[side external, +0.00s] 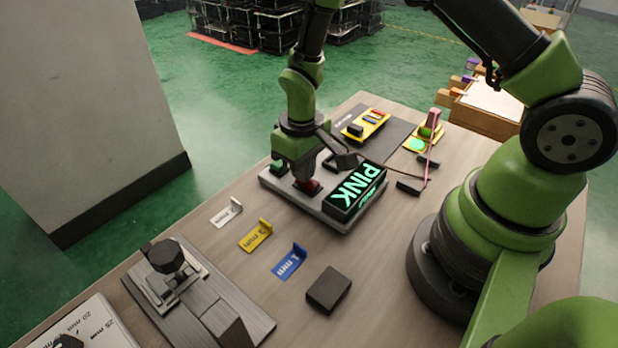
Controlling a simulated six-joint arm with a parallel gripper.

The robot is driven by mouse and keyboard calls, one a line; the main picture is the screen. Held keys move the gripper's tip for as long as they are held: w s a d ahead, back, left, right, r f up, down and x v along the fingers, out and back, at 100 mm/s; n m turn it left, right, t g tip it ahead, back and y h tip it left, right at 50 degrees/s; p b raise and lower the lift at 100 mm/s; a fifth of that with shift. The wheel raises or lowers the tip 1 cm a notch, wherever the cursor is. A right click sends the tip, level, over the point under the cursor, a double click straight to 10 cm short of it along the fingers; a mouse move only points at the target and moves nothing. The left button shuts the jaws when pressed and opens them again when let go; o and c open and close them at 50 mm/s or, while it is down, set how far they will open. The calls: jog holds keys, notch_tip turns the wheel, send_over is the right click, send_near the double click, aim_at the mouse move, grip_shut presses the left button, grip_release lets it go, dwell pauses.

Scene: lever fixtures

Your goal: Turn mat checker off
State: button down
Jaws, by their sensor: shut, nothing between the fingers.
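The mat checker (336,214) is a grey base on the wooden table, with a black display box (356,190) lit with the green word "PINK". A green button (279,166) sits at its left end and a red button (309,187) nearer its middle. My gripper (305,180) points down at the red button, shut and empty. Its fingertips are at or just above the red button; I cannot tell whether they press it. The gripper body partly hides the space between the two buttons.
White, yellow (256,235) and blue (290,261) tags lie in front of the checker, near a black block (329,290). A grey lever fixture (180,270) stands front left. Behind are a dark mat (390,150) with a yellow fixture (366,125) and a pink-handled stand (432,122).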

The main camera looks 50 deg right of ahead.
jog(key=shift+r, duration=3.5)
jog(key=shift+r, duration=0.15)
jog(key=s+r+m+t+y, duration=0.1)
jog(key=s+r+t, duration=0.15)
jog(key=r, duration=0.45)
jog(key=s+r+m+t, duration=0.1)
jog(key=s+r, duration=0.2)
jog(key=r, duration=0.5)
jog(key=s+r+m+t+y, duration=0.1)
jog(key=s+r, duration=0.4)
jog(key=s, duration=0.5)
jog(key=m+t, duration=0.1)
jog(key=t, duration=0.1)
jog(key=shift+s+r+t, duration=0.15)
jog(key=shift+r+t, duration=0.05)
jog(key=shift+t, duration=0.15)
jog(key=shift+a, duration=0.15)
